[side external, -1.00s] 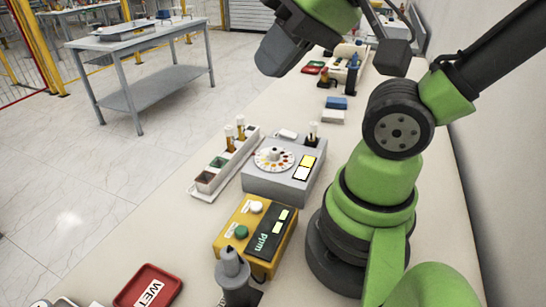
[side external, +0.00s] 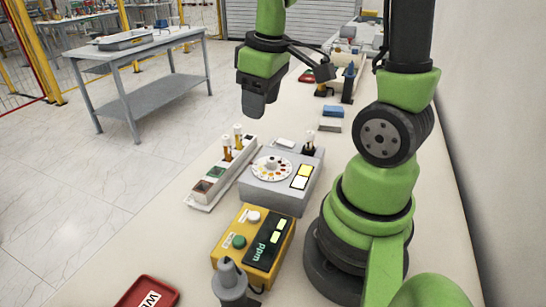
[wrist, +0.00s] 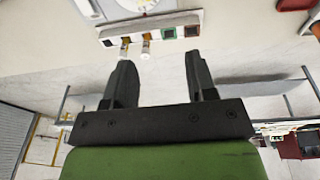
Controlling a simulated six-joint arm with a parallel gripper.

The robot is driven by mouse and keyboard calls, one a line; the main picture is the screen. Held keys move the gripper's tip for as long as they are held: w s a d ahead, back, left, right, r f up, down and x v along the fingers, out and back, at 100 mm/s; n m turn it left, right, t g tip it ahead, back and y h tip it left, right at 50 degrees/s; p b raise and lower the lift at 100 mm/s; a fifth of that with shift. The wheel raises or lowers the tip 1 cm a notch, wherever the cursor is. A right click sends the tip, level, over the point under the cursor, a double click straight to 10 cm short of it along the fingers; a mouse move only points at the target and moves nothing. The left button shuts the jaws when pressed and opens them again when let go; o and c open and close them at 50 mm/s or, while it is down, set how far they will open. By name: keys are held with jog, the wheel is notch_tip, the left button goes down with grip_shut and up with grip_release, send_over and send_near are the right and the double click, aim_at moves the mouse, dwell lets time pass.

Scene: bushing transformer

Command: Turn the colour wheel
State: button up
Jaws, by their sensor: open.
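The white wheel (wrist: 141,4) is only partly in view at the top edge there.
A white rack (side external: 222,172) with vials stands left of the grey box. A yellow ppm meter (side external: 254,240) is in front. A dark vial (side external: 309,143) stands at the box's back right. A red tray (side external: 150,293) lies at the front.

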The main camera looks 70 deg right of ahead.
jog(key=n+g, duration=0.2)
send_over(272, 159)
notch_tip(272, 159, down, 6)
jog(key=r, duration=0.1)
notch_tip(272, 159, down, 10)
jog(key=shift+f, duration=0.1)
jog(key=c, duration=0.9)
